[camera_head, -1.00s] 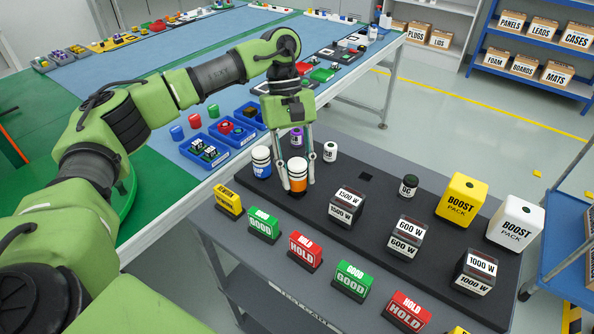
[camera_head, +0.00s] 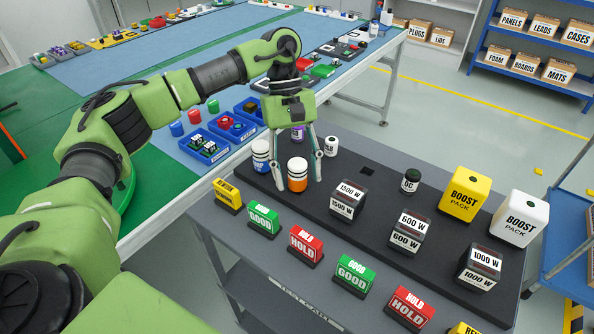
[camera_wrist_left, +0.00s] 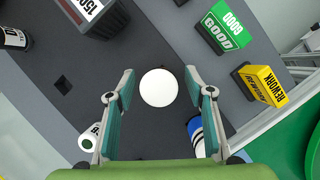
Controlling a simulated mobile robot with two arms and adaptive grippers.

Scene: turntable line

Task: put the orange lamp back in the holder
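The orange lamp (camera_head: 297,181), with a white top and a dark band, stands upright on the black board (camera_head: 385,215) of the test cart. My left gripper (camera_head: 298,183) points down with one finger on each side of it. In the left wrist view the lamp's round white top (camera_wrist_left: 158,88) lies between the two fingers (camera_wrist_left: 158,82), with a gap on each side. The lamp's base and whatever it stands in are hidden. A small dark square recess (camera_head: 367,171) in the board is empty. My right gripper is not in view.
A blue-and-white lamp (camera_head: 260,156) stands close to the left finger. A purple lamp (camera_head: 297,133) and a small white cylinder (camera_head: 331,146) stand behind. The 1500 W block (camera_head: 348,200) is to the right. GOOD and HOLD blocks (camera_head: 306,245) line the front.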

